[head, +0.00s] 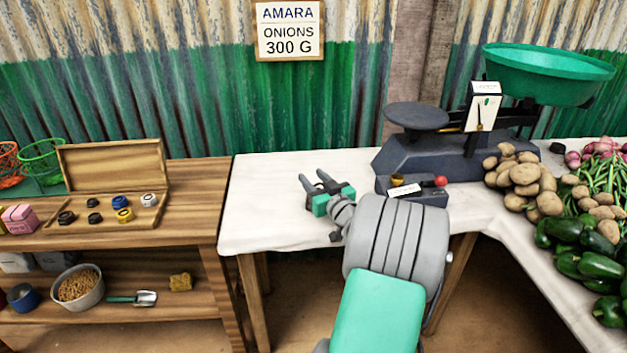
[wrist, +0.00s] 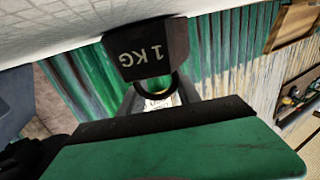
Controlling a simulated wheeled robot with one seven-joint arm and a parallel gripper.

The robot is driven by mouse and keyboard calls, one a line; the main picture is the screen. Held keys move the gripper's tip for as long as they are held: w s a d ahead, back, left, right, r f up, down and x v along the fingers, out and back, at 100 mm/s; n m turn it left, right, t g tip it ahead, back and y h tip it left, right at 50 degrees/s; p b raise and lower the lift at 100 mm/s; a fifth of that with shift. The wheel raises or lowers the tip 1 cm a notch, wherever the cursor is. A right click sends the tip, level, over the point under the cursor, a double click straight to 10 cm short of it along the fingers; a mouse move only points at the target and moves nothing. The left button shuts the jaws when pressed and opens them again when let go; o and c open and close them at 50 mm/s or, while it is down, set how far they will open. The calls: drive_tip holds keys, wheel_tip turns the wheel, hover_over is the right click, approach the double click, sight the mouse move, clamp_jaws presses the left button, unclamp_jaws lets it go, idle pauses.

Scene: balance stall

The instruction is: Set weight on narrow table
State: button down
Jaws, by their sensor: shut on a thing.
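A dark block weight marked "1 KG" (wrist: 147,50) shows in the wrist view, upside down in the picture, with its ring toward my gripper. My gripper (head: 315,181) is shut on the weight's ring. The white-clothed table (head: 262,205) lies under my gripper in the head view. In the wrist view the white cloth (wrist: 50,25) is close to the weight's base; I cannot tell whether they touch. The weight cannot be made out in the head view.
A dark scale (head: 415,155) with a green pan (head: 550,75) stands right of my gripper. Potatoes (head: 525,178) and green peppers (head: 585,262) lie further right. A wooden shelf (head: 195,190) with an open weight box (head: 105,165) stands left. The cloth's left part is clear.

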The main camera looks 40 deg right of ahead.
drive_tip(key=c, duration=1.3)
unclamp_jaws()
drive_tip(key=shift+f, duration=0.15)
drive_tip(key=o, duration=0.4)
drive_tip(key=shift+o, duration=0.2)
drive_tip(key=shift+s+r, duration=0.15)
drive_tip(key=shift+r, duration=0.05)
drive_tip(key=v, duration=1.1)
drive_tip(key=shift+s+a, duration=0.25)
drive_tip(key=shift+s, duration=0.15)
